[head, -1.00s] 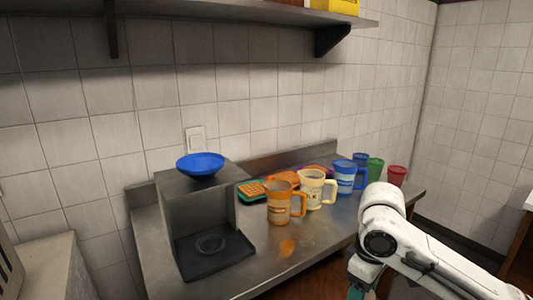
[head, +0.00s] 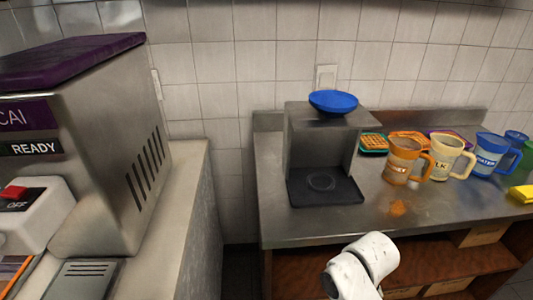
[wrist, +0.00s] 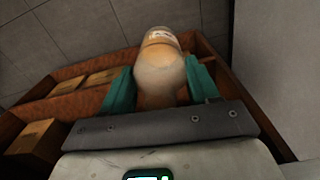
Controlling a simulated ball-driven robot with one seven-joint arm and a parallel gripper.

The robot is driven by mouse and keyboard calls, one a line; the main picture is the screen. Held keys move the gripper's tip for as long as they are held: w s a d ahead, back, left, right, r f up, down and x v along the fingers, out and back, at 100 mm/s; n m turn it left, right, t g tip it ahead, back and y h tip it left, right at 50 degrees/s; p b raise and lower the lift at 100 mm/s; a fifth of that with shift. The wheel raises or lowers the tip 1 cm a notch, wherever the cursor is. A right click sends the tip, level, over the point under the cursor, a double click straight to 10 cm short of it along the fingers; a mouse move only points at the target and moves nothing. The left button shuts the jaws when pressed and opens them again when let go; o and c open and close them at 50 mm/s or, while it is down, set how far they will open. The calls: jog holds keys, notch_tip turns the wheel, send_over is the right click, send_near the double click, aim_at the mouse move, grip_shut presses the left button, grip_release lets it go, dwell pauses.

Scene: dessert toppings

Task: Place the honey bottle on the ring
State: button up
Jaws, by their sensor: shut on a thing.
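The honey bottle (wrist: 161,66), tan-orange with a pale label near its far end, is held between the teal fingers of my gripper (wrist: 160,82) in the wrist view. My gripper is shut on it. In the head view only part of my white arm shows at the bottom; the gripper and bottle are out of that view. The ring (head: 321,182) is a dark thin circle on the black base (head: 343,197) of a metal stand. It is empty.
A blue bowl (head: 334,102) sits on top of the metal stand (head: 303,130), above the ring. An orange mug (head: 401,163), a cream jug (head: 444,158) and a blue jug (head: 487,157) stand to the right. A grey machine (head: 110,150) is at left.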

jog(key=s+f, duration=0.3)
jog(key=f, duration=0.3)
jog(key=shift+d+f, duration=0.25)
jog(key=shift+d, duration=0.1)
jog(key=shift+d, duration=0.1)
